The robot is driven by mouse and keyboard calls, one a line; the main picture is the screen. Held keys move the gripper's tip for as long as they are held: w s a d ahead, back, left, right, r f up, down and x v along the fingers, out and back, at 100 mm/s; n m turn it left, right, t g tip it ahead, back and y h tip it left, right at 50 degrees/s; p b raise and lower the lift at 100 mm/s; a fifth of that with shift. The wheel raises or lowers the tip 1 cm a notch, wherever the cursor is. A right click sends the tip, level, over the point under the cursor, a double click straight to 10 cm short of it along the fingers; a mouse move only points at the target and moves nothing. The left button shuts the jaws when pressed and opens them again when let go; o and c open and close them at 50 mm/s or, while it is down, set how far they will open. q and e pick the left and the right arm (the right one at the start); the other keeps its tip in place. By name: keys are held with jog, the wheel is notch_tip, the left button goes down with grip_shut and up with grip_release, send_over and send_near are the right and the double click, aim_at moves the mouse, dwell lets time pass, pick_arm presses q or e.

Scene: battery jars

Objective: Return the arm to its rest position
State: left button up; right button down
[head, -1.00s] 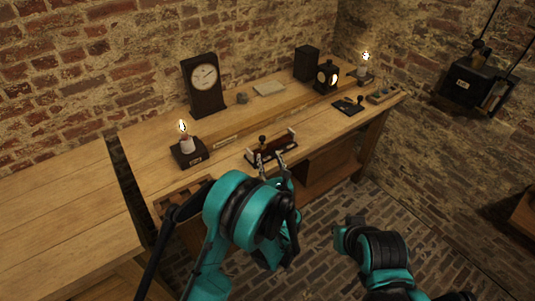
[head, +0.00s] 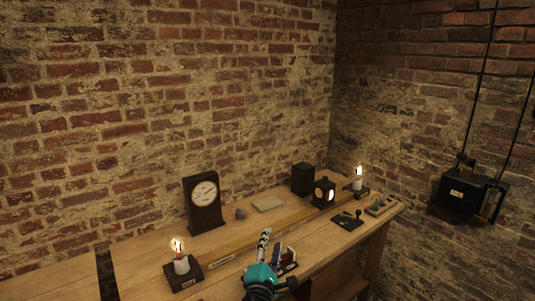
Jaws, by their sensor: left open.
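My left gripper (head: 265,236) points upward near the bottom middle of the head view, with my teal wrist below it. It is open, and I see nothing held in it. It overlaps the left part of a small dark red device with pale end posts (head: 288,258) on the bench, hiding some of it. I cannot tell the gap between them. My right arm is out of view.
The wooden bench (head: 225,252) runs along the brick wall. It carries a dark clock (head: 204,203), a lit lamp on a block at left (head: 181,265), a lantern (head: 324,193), a black box (head: 303,179), a second lit lamp (head: 358,183) and a key-like device (head: 346,219). A black box hangs at right (head: 465,190).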

pick_arm(q)
jog(key=s+a+f+m+g+y, duration=0.1)
jog(key=s+a+f+m+g, duration=0.3)
jog(key=s, duration=0.5)
jog(key=s+a+f+m+g+y, duration=0.1)
jog(key=s+a+f+m+g, duration=0.2)
jog(key=s+a+m, duration=0.5)
jog(key=s+a+f+m+g+y, duration=0.1)
jog(key=s+a+f+m+g, duration=0.3)
jog(key=s+a+m, duration=0.3)
jog(key=s+m, duration=0.2)
jog(key=s, duration=0.3)
jog(key=shift+f+m+g+y, duration=0.3)
jog(key=shift+g, duration=0.1)
